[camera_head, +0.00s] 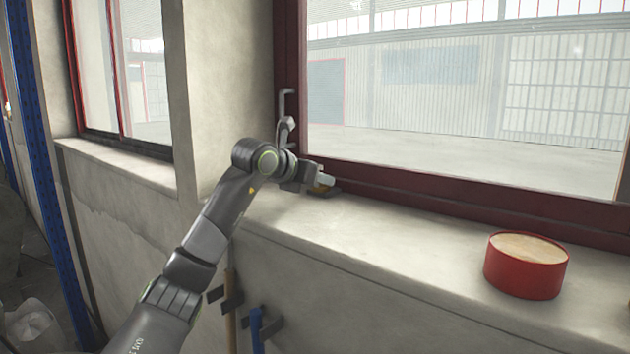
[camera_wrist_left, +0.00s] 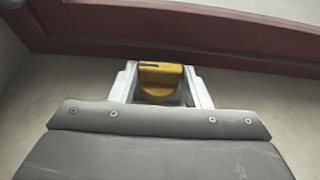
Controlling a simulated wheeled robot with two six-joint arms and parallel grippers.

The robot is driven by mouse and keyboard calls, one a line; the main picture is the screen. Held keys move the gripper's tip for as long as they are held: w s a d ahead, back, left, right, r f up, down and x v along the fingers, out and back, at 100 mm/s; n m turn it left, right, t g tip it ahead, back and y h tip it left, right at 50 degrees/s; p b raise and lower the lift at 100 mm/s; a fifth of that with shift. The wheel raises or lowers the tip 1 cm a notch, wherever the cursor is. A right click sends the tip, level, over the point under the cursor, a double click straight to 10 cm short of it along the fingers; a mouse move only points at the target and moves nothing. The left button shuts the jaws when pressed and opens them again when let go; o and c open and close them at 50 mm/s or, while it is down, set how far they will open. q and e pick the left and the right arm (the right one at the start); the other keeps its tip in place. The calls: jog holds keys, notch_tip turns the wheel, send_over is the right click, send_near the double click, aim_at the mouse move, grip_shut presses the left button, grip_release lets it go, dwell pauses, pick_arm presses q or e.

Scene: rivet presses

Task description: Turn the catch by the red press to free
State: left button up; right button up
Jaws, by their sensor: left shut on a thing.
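A yellow catch (camera_wrist_left: 161,80) sits between the two pale fingers of my left gripper (camera_wrist_left: 160,88) in the wrist view. The fingers are shut on it, one at each side, and a dark slot shows on its top face. In the head view my left gripper (camera_head: 323,181) is low over the sill at the window's lower left corner. I cannot make out a red press in either view. My right gripper is not in view.
A round red tin (camera_head: 524,266) with a pale top stands on the sill (camera_head: 400,250) at the right. A grey window handle (camera_head: 286,103) rises behind my left wrist. The dark red window frame (camera_head: 430,198) runs close behind the gripper. The sill between is clear.

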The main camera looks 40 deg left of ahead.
pick_arm(q)
jog(key=o, duration=1)
jog(key=shift+s, duration=0.1)
jog(key=shift+s+a+r+b, duration=0.1)
jog(key=shift+s+b, duration=0.25)
jog(key=shift+b, duration=0.1)
jog(key=b+v, duration=0.7)
jog(key=v, duration=0.9)
jog(key=shift+s+r, duration=0.15)
jog(key=shift+s, duration=0.15)
